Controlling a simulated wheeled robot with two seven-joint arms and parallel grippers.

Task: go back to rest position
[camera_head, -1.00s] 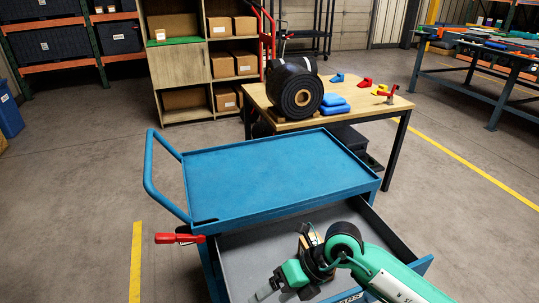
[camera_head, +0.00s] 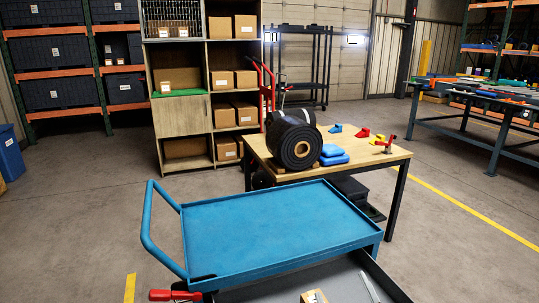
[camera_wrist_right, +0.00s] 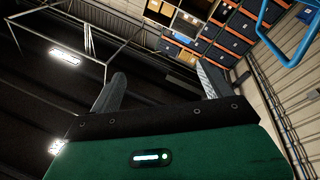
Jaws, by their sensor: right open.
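My right gripper shows in the right wrist view (camera_wrist_right: 163,72), its two dark fingers spread apart with nothing between them. It points toward the ceiling and the far shelves. It does not show in the head view now. My left gripper is in neither view. The blue cart (camera_head: 275,228) stands in front in the head view, with its grey drawer (camera_head: 345,284) pulled out at the bottom edge. A small tan item (camera_head: 314,297) lies in the drawer, cut off by the frame edge.
A wooden table (camera_head: 372,158) behind the cart carries a black belt roll (camera_head: 294,145), blue pads (camera_head: 333,155) and small coloured parts. A red-handled clamp (camera_head: 174,295) is at the cart's left front. Shelves (camera_head: 183,115) stand behind. Floor at left is open.

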